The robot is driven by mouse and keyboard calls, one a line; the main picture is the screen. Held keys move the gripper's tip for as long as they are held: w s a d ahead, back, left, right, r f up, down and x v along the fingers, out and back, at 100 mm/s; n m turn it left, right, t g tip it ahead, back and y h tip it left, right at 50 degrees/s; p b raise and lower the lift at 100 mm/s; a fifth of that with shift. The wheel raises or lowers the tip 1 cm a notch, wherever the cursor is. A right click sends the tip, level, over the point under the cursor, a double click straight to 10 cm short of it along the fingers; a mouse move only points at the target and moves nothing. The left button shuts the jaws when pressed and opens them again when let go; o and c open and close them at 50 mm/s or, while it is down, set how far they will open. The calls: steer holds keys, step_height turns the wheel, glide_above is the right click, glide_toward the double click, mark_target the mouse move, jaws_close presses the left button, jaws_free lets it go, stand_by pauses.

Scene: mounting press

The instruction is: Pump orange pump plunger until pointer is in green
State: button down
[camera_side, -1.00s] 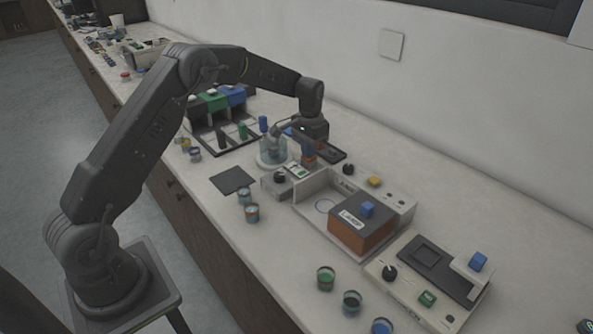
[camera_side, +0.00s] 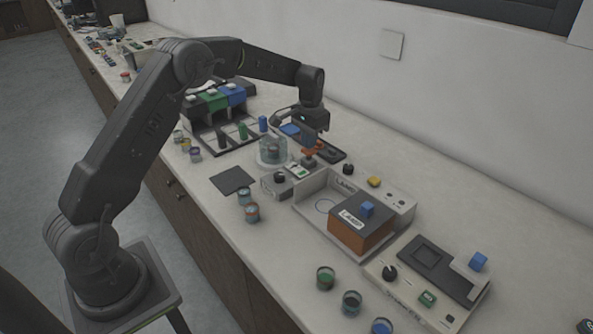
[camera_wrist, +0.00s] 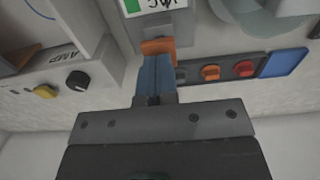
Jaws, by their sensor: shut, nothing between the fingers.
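The orange pump plunger (camera_side: 309,151) stands upright at the back of the vacuum unit (camera_side: 272,186). My gripper (camera_side: 308,145) is shut, with its blue fingers pointing down right above the plunger's top. In the wrist view the fingertips (camera_wrist: 156,56) meet or nearly meet the orange plunger top (camera_wrist: 157,45); I cannot tell whether they touch. The gauge (camera_side: 298,172) has a green zone, also showing in the wrist view (camera_wrist: 131,6), where its upper part is cut off. The pointer is too small or cut off to read.
A glass dome (camera_side: 271,151) stands left of the plunger. A dark strip (camera_wrist: 222,72) with red and orange parts lies behind it, ending at a blue pad (camera_wrist: 288,62). The lamp housing (camera_side: 344,187) stands to the right, with an orange-sided block (camera_side: 362,238) in front.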

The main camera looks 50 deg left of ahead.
steer(key=shift+f, duration=0.2)
steer(key=shift+f, duration=1.3)
steer(key=shift+r, duration=1.5)
steer(key=shift+f, duration=0.15)
steer(key=shift+f, duration=1.4)
steer(key=shift+r, duration=2.25)
steer(key=shift+r, duration=0.15)
steer(key=shift+r, duration=2.35)
